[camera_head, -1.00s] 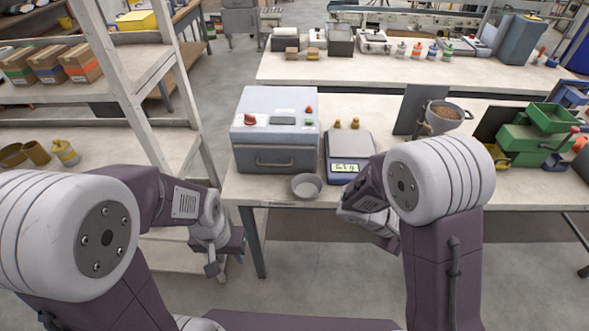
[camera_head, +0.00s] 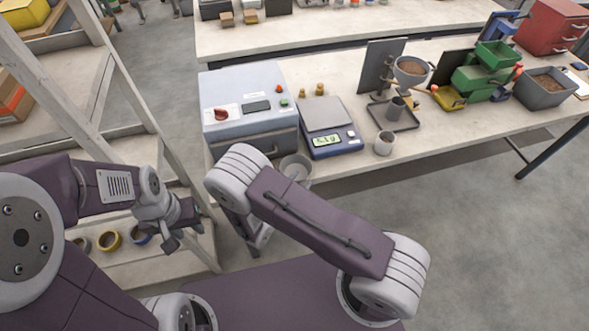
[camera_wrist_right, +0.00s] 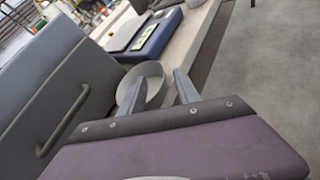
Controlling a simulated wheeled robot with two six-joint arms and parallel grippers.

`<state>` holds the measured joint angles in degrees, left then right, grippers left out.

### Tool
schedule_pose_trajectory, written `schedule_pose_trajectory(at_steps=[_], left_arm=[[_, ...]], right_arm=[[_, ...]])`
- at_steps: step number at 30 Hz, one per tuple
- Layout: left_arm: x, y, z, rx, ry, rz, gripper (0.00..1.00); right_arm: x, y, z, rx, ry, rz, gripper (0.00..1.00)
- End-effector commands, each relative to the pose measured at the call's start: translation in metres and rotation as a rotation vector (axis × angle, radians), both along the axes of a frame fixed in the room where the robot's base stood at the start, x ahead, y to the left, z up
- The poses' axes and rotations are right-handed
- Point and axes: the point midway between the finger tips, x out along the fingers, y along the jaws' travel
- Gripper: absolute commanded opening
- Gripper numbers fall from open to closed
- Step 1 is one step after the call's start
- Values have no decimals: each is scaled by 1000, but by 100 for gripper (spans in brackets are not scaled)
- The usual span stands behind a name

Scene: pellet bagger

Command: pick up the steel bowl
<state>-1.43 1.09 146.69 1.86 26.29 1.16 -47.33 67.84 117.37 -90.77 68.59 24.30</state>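The steel bowl (camera_head: 296,168) is a small round grey bowl at the front edge of the bench, in front of the grey machine and left of the scale. My right arm partly covers it in the head view. In the right wrist view the bowl (camera_wrist_right: 153,78) shows just beyond and between the two fingers of my right gripper (camera_wrist_right: 160,92), which is open. Contact between fingers and bowl cannot be told. In the head view the right fingers are hidden behind the arm. My left gripper (camera_head: 184,234) hangs empty left of the bench, its fingers apart.
The grey machine (camera_head: 250,112) with a front handle stands close behind the bowl. The scale (camera_head: 330,125) is right of it. A cup (camera_head: 384,143) and a tray (camera_head: 394,117) stand further right. A shelf rack (camera_head: 120,100) is at the left. Floor at the right is clear.

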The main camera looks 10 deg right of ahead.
Motion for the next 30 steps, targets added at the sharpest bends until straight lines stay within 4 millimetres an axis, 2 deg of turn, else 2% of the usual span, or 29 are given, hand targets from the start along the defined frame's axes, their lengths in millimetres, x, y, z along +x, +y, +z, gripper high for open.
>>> schedule_pose_trajectory(at_steps=[6, 10, 15, 22, 26, 30], left_arm=[[0, 0, 4, 0, 0, 0, 36], [0, 0, 14, 0, 0, 0, 36], [0, 0, 16, 0, 0, 0, 36], [0, 0, 15, 0, 0, 0, 36], [0, 0, 15, 0, 0, 0, 36], [0, 0, 15, 0, 0, 0, 36]], right_arm=[[8, -8, -4, -1, 1, -3, 38], [24, -21, -14, -1, 1, -6, 38], [39, -34, -24, 1, 1, -3, 38], [41, -34, -26, 1, 0, -1, 38], [41, -34, -26, 1, 0, -1, 2], [41, -34, -26, 1, 0, -1, 0]])
